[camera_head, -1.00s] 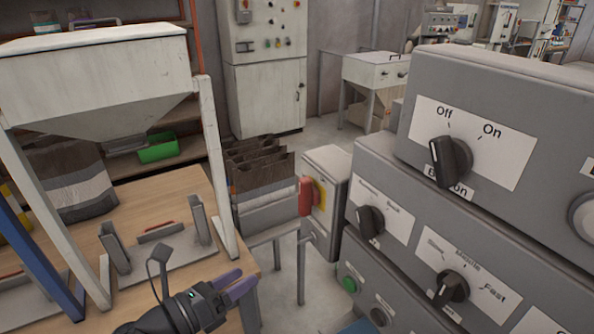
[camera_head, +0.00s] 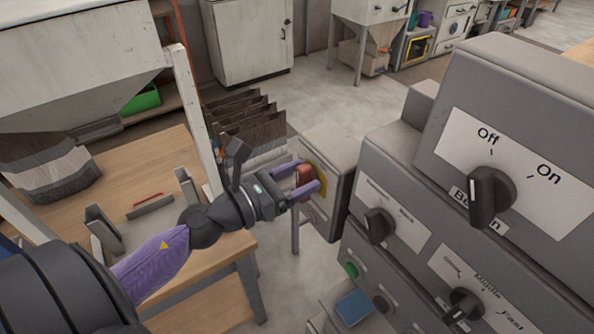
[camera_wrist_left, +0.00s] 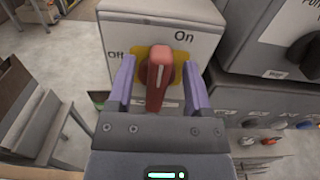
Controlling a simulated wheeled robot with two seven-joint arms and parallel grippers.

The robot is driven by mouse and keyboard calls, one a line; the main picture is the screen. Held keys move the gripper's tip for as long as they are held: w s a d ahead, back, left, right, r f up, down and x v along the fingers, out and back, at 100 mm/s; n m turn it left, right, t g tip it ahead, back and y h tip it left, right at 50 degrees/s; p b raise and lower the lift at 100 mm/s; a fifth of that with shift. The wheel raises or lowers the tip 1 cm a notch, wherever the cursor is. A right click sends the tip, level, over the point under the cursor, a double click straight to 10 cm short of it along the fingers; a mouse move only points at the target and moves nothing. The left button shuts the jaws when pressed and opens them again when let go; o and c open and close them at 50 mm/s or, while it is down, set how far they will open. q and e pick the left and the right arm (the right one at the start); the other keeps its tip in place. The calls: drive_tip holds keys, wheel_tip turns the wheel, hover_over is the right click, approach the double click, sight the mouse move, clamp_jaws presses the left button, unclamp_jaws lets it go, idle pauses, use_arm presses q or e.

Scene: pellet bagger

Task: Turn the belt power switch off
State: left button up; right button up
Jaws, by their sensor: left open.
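The belt power switch is a red handle (camera_wrist_left: 160,76) on a yellow plate, on the face of a small grey box (camera_head: 334,152). In the left wrist view the handle stands upright, towards the "On" label, with "Off" to its left. In the head view the red handle (camera_head: 304,177) is partly hidden by my gripper. My left gripper (camera_head: 308,177) is open, with its purple fingers on either side of the handle. In the left wrist view the fingers (camera_wrist_left: 160,85) show gaps to the handle on both sides. My right gripper is not in view.
Grey control panels with an Off/On knob (camera_head: 490,195) and a speed knob (camera_head: 463,304) stand right of the box. A wooden table (camera_head: 160,212) with a hopper frame is at left. Brown bags (camera_head: 250,128) stand behind my gripper. Open floor lies beyond the box.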

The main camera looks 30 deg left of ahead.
use_arm(q)
drive_tip(key=shift+f, duration=0.1)
clamp_jaws()
idle(0.3)
drive_tip(key=shift+f+n, duration=0.1)
drive_tip(key=shift+n, duration=0.2)
drive_tip(key=n+p, duration=0.2)
drive_tip(key=n, duration=0.3)
drive_tip(key=a+f+n+p, duration=0.1)
drive_tip(key=n+p, duration=0.1)
drive_tip(key=n, duration=0.4)
drive_tip(key=a+n+p, duration=0.1)
drive_tip(key=n+p, duration=0.1)
drive_tip(key=n, duration=0.4)
drive_tip(key=shift+w+f+p, duration=0.3)
drive_tip(key=shift+f, duration=0.1)
drive_tip(key=shift+n, duration=0.3)
